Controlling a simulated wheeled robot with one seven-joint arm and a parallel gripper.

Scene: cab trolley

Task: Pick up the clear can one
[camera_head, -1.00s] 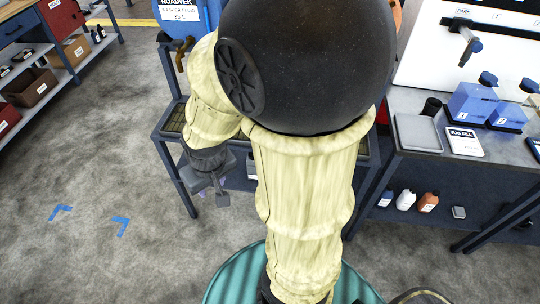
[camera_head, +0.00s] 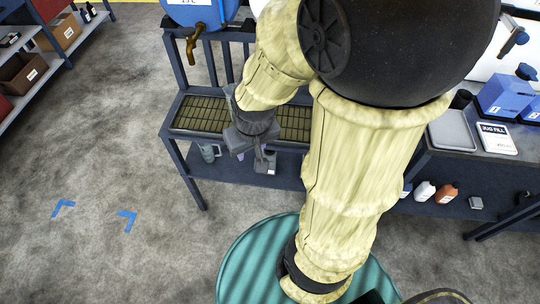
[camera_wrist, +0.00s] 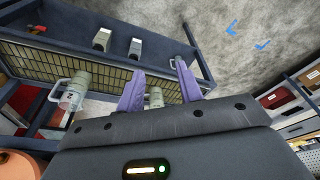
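In the wrist view, a pale, see-through can (camera_wrist: 73,92) with a handle and a dark mark stands at the left, by the grated rack. Another pale can (camera_wrist: 155,98) shows between my fingers, partly hidden by my gripper body. Two grey-and-white containers, one (camera_wrist: 103,39) and another (camera_wrist: 135,47), sit beyond the grate. I cannot read which can is number one. My gripper (camera_wrist: 160,68) is open, its two purple fingers apart and nothing held. In the head view it is over the rack's front edge, with a greyish can (camera_head: 208,152) on the lower shelf to its left.
The grated rack (camera_head: 201,115) has a blue drum (camera_head: 200,12) with a tap above it. A workbench (camera_head: 462,139) with blue jugs (camera_head: 503,97) stands at the right. My arm hides much of the middle. The floor at left is clear.

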